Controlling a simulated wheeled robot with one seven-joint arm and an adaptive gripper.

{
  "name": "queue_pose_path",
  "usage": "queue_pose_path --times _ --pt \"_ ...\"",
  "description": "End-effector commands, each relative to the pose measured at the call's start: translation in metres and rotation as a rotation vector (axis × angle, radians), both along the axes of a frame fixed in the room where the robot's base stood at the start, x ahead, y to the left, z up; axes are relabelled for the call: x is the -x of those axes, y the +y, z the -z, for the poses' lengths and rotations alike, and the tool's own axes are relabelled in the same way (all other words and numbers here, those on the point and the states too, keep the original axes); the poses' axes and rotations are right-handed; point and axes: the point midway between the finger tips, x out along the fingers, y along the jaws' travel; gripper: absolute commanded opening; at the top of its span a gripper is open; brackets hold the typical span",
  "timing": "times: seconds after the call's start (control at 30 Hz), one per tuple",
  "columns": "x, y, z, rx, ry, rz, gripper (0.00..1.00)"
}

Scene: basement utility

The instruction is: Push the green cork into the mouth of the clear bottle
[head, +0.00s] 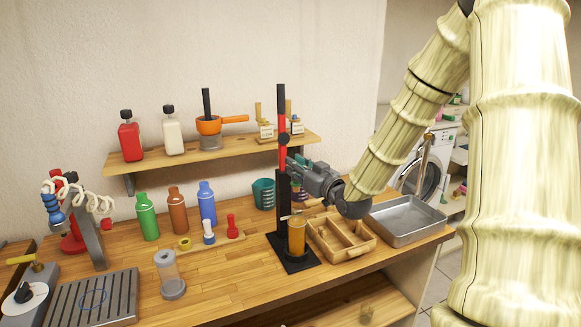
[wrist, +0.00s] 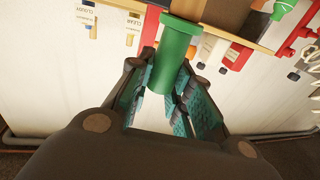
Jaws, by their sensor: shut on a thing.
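The green cork (wrist: 174,58) is held between the teal fingers of my gripper (wrist: 165,95) in the wrist view, its wider end away from the palm. In the head view my gripper (head: 296,165) is raised above the workbench, beside the black and red upright stand; the cork cannot be made out clearly there.
A cork board (head: 220,244) with yellow, blue-and-white and red pieces lies behind the bottle. Green, brown and blue bottles (head: 177,210) stand further back. The black stand (head: 295,262) holds an amber cylinder; a wooden tray (head: 350,250) and metal basin (head: 408,218) are to its right.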

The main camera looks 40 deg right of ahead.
Motion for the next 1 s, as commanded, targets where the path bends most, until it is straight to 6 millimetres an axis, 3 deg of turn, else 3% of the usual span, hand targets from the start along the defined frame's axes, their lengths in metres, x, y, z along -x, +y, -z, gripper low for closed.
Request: queue_pose_path --times 0.6,1.0 --pt "0.003 -0.003 0.001 0.0 0.0 -0.001 0.02" --pt "0.003 -0.003 0.026 0.0 0.001 -0.009 0.02"
